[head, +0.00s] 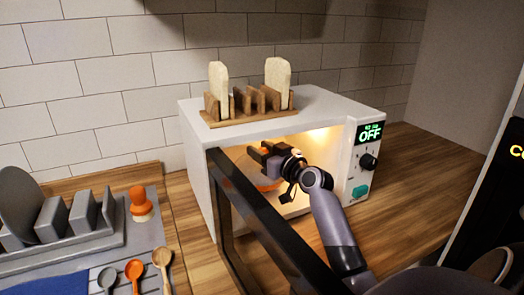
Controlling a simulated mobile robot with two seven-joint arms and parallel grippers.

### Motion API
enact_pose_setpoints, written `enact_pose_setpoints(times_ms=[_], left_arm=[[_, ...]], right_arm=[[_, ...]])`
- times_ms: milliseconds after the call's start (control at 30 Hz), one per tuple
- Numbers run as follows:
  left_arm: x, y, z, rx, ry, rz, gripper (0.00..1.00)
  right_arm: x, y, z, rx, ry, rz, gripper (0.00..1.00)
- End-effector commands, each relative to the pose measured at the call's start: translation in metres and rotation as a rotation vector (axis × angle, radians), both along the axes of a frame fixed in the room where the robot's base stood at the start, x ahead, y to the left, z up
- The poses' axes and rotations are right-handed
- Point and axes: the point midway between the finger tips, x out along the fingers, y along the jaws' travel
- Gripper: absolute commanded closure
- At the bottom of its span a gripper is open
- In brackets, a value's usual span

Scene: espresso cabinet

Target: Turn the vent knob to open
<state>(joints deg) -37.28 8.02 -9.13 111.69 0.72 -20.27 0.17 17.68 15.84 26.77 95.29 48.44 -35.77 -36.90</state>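No knob marked as the vent knob can be read. A round black knob (368,161) sits on the white control panel of a microwave (196,165), below a display reading OFF. My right gripper (262,156) is inside the microwave opening, left of and apart from this knob. Its fingers are small and dark, and whether they are open or shut is unclear. Behind and below it an orange round thing (266,185), perhaps a bowl, is partly hidden. A black machine (497,190) at the right edge is cut off; a small light control shows on it. My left gripper is not in view.
The microwave's dark door (262,217) stands open toward me, left of my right arm. A wooden rack (248,108) with two bread slices stands on top. A grey dish rack (60,228), an orange-topped stopper (141,203) and several spoons are at the left. Counter right of the microwave is clear.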

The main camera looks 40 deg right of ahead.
Motion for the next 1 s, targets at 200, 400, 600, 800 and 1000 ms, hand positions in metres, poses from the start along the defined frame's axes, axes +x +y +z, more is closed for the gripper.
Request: enact_pose_setpoints(times_ms=[200, 400, 600, 800, 1000], left_arm=[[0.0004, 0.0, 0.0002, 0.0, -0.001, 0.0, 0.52], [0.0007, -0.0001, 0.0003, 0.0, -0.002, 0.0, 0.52], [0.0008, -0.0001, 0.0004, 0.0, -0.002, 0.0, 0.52], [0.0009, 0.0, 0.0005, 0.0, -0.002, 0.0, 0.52], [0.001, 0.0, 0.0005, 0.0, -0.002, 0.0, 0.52]], right_arm=[[0.0004, 0.0011, -0.0012, 0.002, 0.004, -0.036, 0.89], [0.0006, 0.0013, -0.0009, 0.002, 0.001, -0.117, 0.89], [0.0004, 0.0011, -0.0005, 0.004, -0.002, -0.202, 0.89], [0.0005, 0.001, -0.0006, 0.004, -0.002, -0.273, 0.89], [0.0, 0.0003, -0.0005, 0.002, -0.002, -0.3, 0.89]])
